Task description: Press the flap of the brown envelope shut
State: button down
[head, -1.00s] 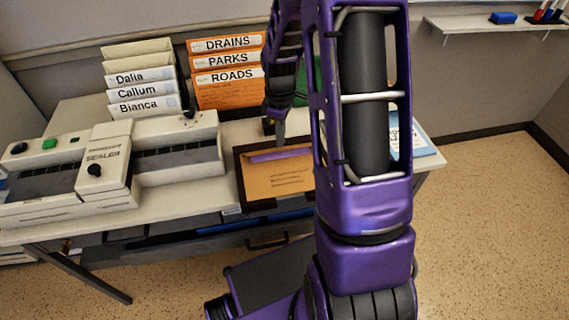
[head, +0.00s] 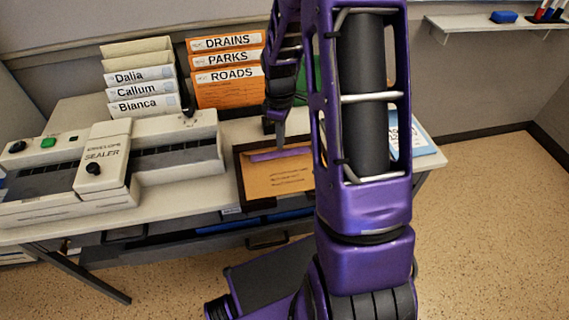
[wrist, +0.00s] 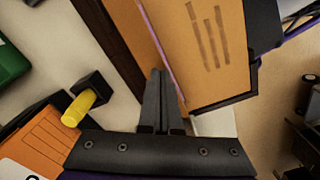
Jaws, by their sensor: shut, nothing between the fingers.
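The brown envelope (head: 275,178) lies in a dark brown tray (head: 241,182) on the table, with printed lines on its face. It also shows in the wrist view (wrist: 215,60). A purple strip (head: 280,154) runs along its far side, by the flap; in the wrist view the strip is a thin pink-purple line (wrist: 156,42). How far the flap stands up is hard to tell. My gripper (head: 280,143) is shut and empty, pointing down at the strip and flap; in the wrist view its fingertips (wrist: 161,73) overlap the flap side. Contact cannot be told.
An envelope sealer (head: 105,160) stands to the left. White name files (head: 140,85) and orange files (head: 225,72) stand behind. A black block with a yellow handle (wrist: 82,106) is near the tray. A pale blue sheet (head: 420,140) lies at right. My arm hides the tray's right part.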

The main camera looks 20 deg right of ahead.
jog(key=shift+f+b, duration=1)
jog(key=shift+f, duration=0.6)
jog(key=shift+r+p, duration=3.4)
jog(key=shift+r, duration=1.2)
